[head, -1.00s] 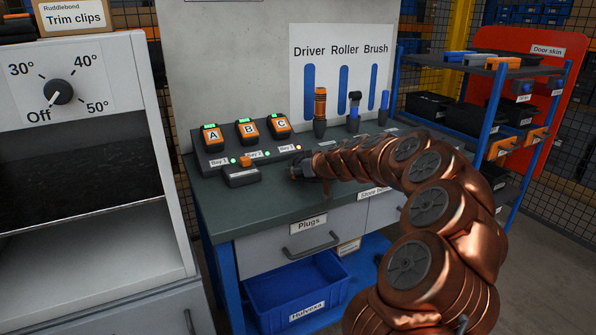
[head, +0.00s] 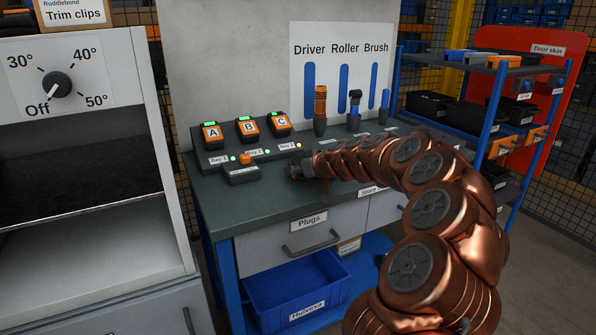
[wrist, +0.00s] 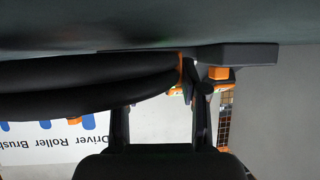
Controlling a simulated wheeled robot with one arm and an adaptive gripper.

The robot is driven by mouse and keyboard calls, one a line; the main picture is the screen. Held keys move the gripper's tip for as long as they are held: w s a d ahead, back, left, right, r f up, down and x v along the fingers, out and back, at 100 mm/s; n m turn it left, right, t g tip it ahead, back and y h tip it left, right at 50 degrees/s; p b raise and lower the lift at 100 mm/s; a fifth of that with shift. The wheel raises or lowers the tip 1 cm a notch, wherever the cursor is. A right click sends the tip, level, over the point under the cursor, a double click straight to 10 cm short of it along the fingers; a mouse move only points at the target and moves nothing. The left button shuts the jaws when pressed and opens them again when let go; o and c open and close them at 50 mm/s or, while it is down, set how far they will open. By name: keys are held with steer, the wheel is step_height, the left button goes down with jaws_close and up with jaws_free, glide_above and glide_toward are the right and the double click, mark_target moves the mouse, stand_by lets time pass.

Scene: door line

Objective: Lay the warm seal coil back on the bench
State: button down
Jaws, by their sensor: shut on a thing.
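The seal coil (wrist: 80,92) is a thick black looped tube in the wrist view, running in from the left edge across my fingers. My gripper (wrist: 160,110) is shut on it. In the head view my gripper (head: 300,168) is low over the front part of the bench (head: 262,205), just right of the charger. I cannot make out the coil in the head view. The dark green bench top fills the top of the wrist view, close to the coil. I cannot tell whether they touch.
Driver, roller and brush tools stand at the back. A warming cabinet (head: 95,235) with its dial at Off is left. The bench's front left is clear.

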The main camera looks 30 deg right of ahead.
steer(key=shift+a+f, duration=0.15)
steer(key=shift+f, duration=0.45)
steer(key=c, duration=0.9)
jaws_free()
steer(key=shift+s+f, duration=0.1)
steer(key=o, duration=0.3)
steer(key=shift+f, duration=0.15)
steer(key=shift+a+f, duration=0.1)
steer(key=shift+r+p, duration=0.6)
steer(key=shift+p, duration=0.35)
steer(key=v, duration=0.8)
steer(key=r+v, duration=0.1)
steer(key=v, duration=0.3)
steer(key=shift+d+r+b, duration=0.1)
steer(key=shift+d+b, duration=0.25)
steer(key=shift+a, duration=0.1)
